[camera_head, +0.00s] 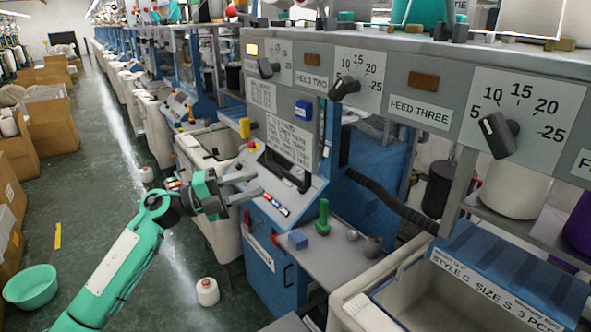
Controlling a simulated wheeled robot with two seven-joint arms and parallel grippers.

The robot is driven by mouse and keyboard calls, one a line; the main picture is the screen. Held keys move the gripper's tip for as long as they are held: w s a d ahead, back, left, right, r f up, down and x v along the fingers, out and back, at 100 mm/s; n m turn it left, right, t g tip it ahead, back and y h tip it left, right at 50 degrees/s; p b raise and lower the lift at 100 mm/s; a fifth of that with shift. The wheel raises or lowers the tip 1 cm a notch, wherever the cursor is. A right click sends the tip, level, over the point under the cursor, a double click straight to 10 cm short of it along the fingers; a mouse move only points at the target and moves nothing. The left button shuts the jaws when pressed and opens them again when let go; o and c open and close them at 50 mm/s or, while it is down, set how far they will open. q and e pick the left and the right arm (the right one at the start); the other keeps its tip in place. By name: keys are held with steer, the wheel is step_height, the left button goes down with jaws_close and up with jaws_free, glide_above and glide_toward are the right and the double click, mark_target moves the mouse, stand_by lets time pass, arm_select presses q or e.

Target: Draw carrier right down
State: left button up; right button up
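My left gripper (252,188) reaches in from the left on a green arm. Its two grey fingers are apart with nothing seen between them. They are in front of the lower left part of a tilted grey control panel (312,194); I cannot tell whether they touch it. The panel has a dark recessed slot with a bar (287,168), a red button on yellow (252,147) and a row of small coloured buttons (275,205). Nothing in view is labelled as a carrier, so I cannot tell which part it is. My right gripper is not in view.
A grey shelf right of the panel holds a green peg (322,217), a blue block (298,240) and small round pieces. Feed dials (498,132) line the upper right. A green basin (31,287) and a white cone (207,292) stand on the floor.

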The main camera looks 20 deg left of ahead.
mark_target(283, 175)
arm_select(q)
steer(key=p+x, duration=0.2)
steer(key=x, duration=0.3)
steer(key=p+x, duration=0.2)
steer(key=x, duration=0.3)
steer(key=shift+r, duration=0.25)
steer(key=shift+w+d, duration=0.25)
steer(key=shift+d, duration=0.2)
steer(key=shift+f, duration=0.1)
jaws_close()
